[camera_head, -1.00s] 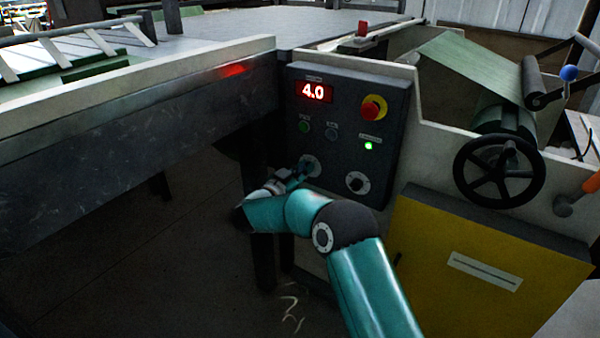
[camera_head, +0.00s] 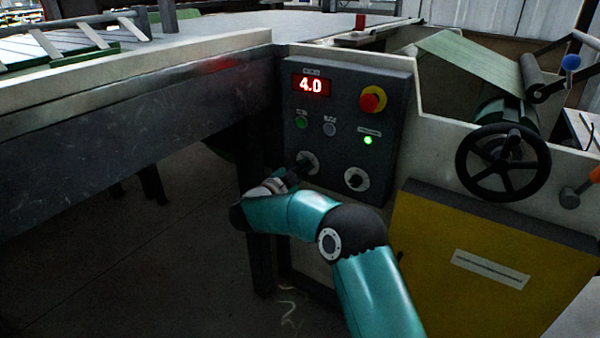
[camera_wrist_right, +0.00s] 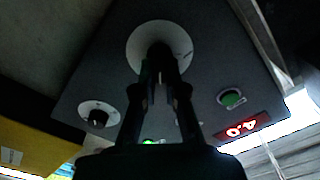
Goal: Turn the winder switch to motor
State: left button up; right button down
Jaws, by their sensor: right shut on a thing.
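The dark control panel (camera_head: 345,130) carries two rotary switches on pale round plates. The left rotary switch (camera_head: 311,160) is at the tip of my right gripper (camera_head: 295,172), whose fingers are shut on its knob. In the right wrist view the fingers (camera_wrist_right: 160,78) meet on the dark knob in front of the round plate (camera_wrist_right: 148,35), and they hide much of it. The right rotary switch (camera_head: 356,180) is free, and it also shows in the wrist view (camera_wrist_right: 98,116). The switch labels are too small to read. My left gripper is not in view.
Above the switches are a red display (camera_head: 311,86) reading 4.0, a red-and-yellow stop button (camera_head: 372,99), a green button (camera_head: 301,121) and a lit green lamp (camera_head: 368,140). A black handwheel (camera_head: 503,163) and a yellow cabinet (camera_head: 470,265) stand to the right.

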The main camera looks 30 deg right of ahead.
jog(key=shift+s+d, duration=0.2)
jog(key=shift+d, duration=0.2)
jog(key=c, duration=1.2)
grip_release()
jog(key=shift+c, duration=0.2)
jog(key=shift+a, duration=0.15)
jog(key=v, duration=1.2)
jog(key=shift+w, duration=0.15)
